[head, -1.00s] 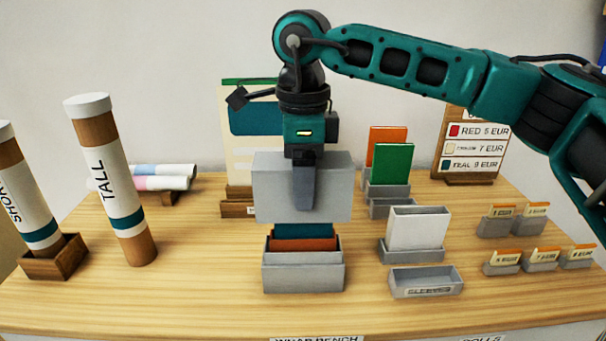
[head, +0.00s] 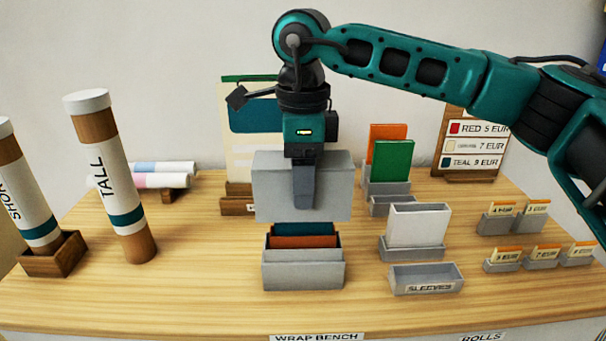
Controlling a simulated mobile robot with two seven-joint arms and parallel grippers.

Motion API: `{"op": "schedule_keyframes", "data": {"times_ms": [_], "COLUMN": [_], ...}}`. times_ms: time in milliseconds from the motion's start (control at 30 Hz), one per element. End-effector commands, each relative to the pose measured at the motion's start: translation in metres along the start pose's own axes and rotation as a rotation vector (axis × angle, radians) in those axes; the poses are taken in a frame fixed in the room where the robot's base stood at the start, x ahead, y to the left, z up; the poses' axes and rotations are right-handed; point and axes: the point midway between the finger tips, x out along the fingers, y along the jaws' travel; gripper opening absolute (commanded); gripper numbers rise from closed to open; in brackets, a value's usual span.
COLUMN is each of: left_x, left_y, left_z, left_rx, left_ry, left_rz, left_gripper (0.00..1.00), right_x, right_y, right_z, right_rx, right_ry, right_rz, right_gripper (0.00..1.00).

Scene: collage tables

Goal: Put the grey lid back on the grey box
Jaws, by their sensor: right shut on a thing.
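The grey box (head: 303,276) stands open on the wooden table at the centre front. A teal card (head: 304,229) and a red-brown card (head: 303,242) stand in it and rise above its front wall. My right gripper (head: 303,200) is shut on the grey lid (head: 333,185), a box-shaped grey cover. It holds the lid upright above the box and its cards. The lid's lower edge is near the top of the teal card; I cannot tell whether they overlap in depth. My left gripper is not in view.
White sleeves stand in a grey holder (head: 412,251) right of the box, with an empty SLEEVES tray (head: 426,289) in front. Price-card holders (head: 541,264) stand far right. The TALL tube (head: 113,180) stands left, with clear table between.

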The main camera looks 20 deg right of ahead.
Motion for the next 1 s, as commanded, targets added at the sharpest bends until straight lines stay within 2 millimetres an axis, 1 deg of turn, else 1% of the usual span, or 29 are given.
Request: {"op": "schedule_keyframes", "data": {"times_ms": [100, 1000], "left_x": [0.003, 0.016], "left_y": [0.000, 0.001], "left_z": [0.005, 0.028], "left_rx": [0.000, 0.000], "left_ry": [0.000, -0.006], "left_rz": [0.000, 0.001], "left_gripper": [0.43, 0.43], "right_x": [0.007, 0.041], "right_y": [0.000, 0.000], "right_z": [0.000, 0.000], "right_rx": [0.000, 0.000], "right_ry": [-0.001, -0.001], "right_rz": [0.000, 0.000], "right_gripper": [0.36, 0.36]}}
